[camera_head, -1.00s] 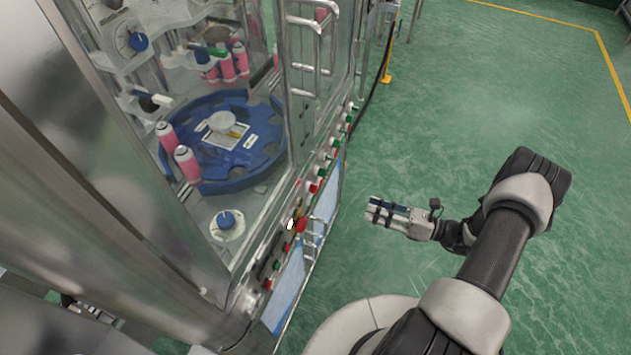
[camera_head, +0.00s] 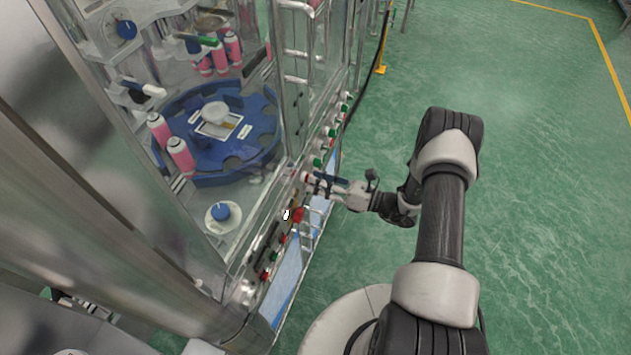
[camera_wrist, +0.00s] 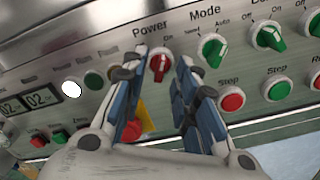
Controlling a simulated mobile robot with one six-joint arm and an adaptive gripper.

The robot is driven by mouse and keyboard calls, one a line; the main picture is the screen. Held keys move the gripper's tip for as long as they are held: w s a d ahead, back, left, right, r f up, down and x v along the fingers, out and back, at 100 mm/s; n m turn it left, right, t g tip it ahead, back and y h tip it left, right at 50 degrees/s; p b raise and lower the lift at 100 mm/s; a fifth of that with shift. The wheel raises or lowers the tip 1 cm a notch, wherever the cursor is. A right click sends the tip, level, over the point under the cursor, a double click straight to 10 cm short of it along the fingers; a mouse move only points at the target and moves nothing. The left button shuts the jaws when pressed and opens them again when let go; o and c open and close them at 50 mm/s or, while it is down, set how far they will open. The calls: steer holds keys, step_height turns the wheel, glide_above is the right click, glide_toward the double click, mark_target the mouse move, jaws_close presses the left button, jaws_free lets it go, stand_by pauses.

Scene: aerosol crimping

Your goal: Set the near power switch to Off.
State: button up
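The near power switch (camera_wrist: 158,66) is a red knob in a pale ring on the metal panel, under the word "Power" in the wrist view. An "On" label shows at its upper right; its exact setting is hard to read. My gripper (camera_wrist: 163,62) is open, its blue-grey fingers on either side of the knob. The knob shows in the gap between the fingertips; I cannot tell whether they touch it. In the head view my gripper (camera_head: 312,184) is at the panel edge and partly covers the switch.
Green selector knobs (camera_wrist: 213,50) and red (camera_wrist: 232,98) and green (camera_wrist: 276,88) push buttons lie to the right. A red button with a yellow patch (camera_wrist: 142,112) lies below, partly behind the left finger. Metal handrails (camera_head: 308,228) stand beside the panel. The green floor (camera_head: 540,180) is clear.

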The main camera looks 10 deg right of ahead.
steer(key=shift+w+a, duration=0.4)
steer(key=shift+a, duration=0.15)
steer(key=shift+c, duration=0.5)
jaws_close()
